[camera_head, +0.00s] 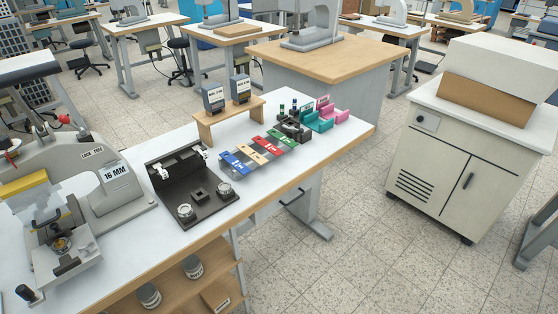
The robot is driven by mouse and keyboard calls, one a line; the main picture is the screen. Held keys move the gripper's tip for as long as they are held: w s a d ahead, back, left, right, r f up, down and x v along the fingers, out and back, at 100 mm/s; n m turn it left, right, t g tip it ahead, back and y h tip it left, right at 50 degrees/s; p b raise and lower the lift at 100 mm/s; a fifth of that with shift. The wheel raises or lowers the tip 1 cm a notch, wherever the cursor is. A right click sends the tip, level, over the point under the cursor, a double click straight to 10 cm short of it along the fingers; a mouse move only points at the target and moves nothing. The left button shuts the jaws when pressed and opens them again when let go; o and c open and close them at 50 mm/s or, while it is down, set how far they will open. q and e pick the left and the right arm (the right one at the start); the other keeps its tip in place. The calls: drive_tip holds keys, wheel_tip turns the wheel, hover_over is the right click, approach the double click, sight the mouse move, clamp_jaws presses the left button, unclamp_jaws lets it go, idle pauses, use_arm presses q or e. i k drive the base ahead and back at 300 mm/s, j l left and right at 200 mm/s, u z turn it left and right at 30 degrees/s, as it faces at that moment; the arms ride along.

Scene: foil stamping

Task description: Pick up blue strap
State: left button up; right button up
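The blue strap (235,163) lies at the near left end of a row of coloured straps on the white worktable (200,243), with a tan strap (253,154), a red strap (268,144) and a green strap (283,136) beyond it. Small white marks show on it. Nothing covers it in the head view. Neither of my grippers is in view, so their places relative to the strap do not show.
A dark fixture plate (215,207) stands left of the straps and a stamping machine (92,185) farther left. A wooden riser (212,133) with two small boxes stands behind. Green (318,122) and pink (338,116) holders stand right. Bare tabletop lies in front.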

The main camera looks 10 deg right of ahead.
sight(232, 162)
drive_tip(key=i+l+z, duration=0.1)
drive_tip(key=i+l, duration=0.55)
drive_tip(key=i, duration=0.15)
